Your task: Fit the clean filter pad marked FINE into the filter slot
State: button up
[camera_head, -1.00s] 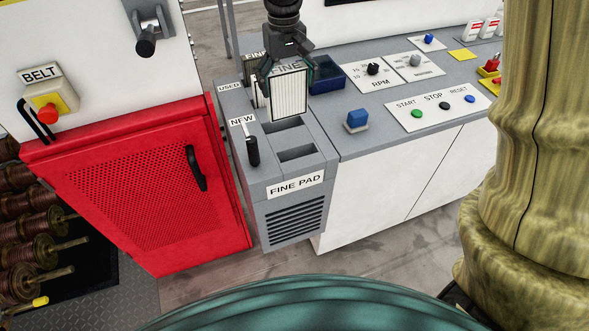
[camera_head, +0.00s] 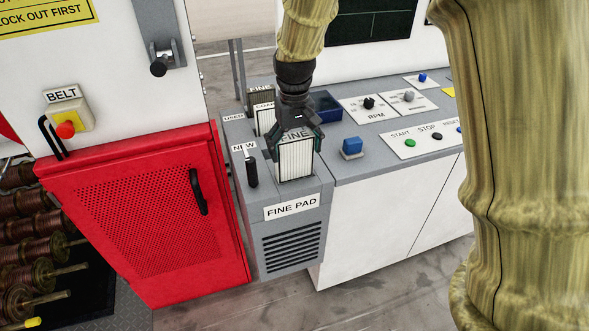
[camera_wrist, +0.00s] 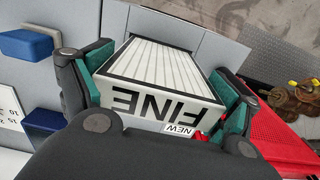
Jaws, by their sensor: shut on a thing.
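My gripper (camera_head: 294,146) is shut on the white pleated pad marked FINE (camera_head: 296,163), its teal-lined fingers at the pad's two sides. The pad is upright over the front of the grey housing labelled FINE PAD (camera_head: 325,197). Its lower edge is at or close to the housing top; I cannot tell whether it has entered an opening, as the pad hides the slots.
Behind are other pads, one marked FINE (camera_head: 259,97). A black-handled lever (camera_head: 252,172) stands left of the held pad. A blue block (camera_head: 352,146) and a dark blue bin (camera_head: 326,107) are on the bench at right. A red mesh door (camera_head: 140,225) stands left.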

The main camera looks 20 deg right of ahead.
aim_at(295, 136)
notch_tip(295, 136, down, 4)
jog(key=shift+w+r, duration=0.1)
jog(key=shift+f+p, duration=0.7)
jog(key=shift+f, duration=1.5)
jog(key=o, duration=0.8)
jog(key=shift+f, duration=0.1)
notch_tip(295, 136, up, 12)
jog(key=b, duration=0.2)
jog(key=shift+b, duration=0.35)
